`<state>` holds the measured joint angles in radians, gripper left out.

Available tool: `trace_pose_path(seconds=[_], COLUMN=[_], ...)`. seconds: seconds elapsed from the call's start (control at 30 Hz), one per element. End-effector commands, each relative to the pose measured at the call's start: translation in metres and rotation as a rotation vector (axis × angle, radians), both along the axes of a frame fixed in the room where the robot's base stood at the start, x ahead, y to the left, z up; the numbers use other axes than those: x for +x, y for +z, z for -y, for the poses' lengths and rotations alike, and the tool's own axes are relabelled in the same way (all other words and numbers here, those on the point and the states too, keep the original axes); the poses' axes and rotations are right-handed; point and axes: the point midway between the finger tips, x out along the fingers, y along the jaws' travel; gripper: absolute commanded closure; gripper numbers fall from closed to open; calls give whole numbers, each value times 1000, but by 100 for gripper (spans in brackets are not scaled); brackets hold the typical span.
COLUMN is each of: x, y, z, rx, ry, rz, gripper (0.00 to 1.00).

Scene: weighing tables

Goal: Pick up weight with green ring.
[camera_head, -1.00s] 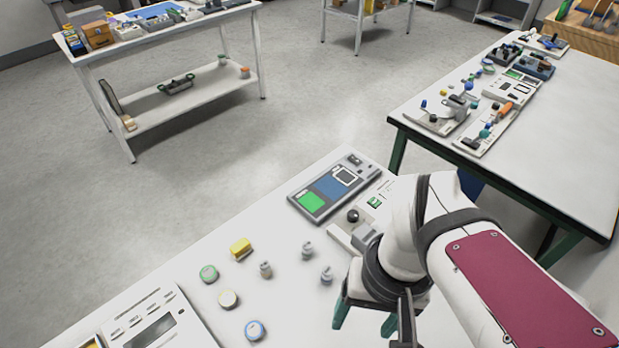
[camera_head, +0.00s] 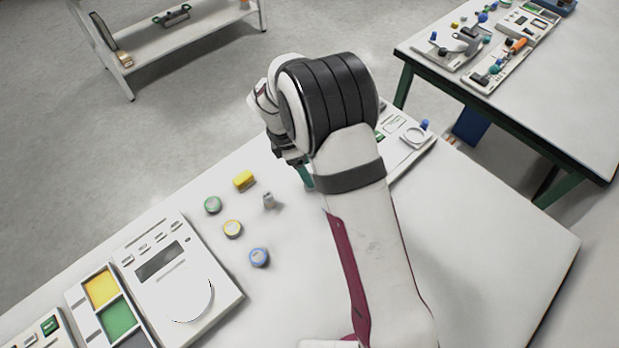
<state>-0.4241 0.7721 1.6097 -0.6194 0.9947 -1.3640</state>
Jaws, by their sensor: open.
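The weight with the green ring (camera_head: 213,205) is a small round disc with a pale top and a green rim. It lies flat on the white table, left of the other small pieces. My gripper (camera_head: 303,174) is to its right, past the grey weight, and mostly hidden behind my own arm. One teal finger shows, pointing down, apart from the green-ringed weight. The gripper is open; whether anything lies under it is hidden.
Close by lie a yellow block (camera_head: 244,181), a grey knobbed weight (camera_head: 269,200), a yellow-ringed disc (camera_head: 232,229) and a blue-ringed disc (camera_head: 259,257). A white scale (camera_head: 222,288) and a tray with coloured compartments (camera_head: 83,312) stand at left. The table's right side is bare.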

Motion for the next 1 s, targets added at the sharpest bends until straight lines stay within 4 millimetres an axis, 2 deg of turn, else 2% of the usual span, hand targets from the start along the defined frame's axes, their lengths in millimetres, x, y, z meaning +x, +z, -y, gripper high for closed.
trace_pose_path(seconds=[0.1, 0.2, 0.47, 0.87, 1.0], x=[-3, -2, -1, -1, -1], y=[-26, -41, -47, -47, -46], z=[3, 7, 9, 9, 9], rx=[-2, -2, -1, -1, -1], ry=[-1, -2, -3, -3, -3], rz=[-6, -4, -1, -1, -1], gripper=[31, 31, 31, 100, 100])
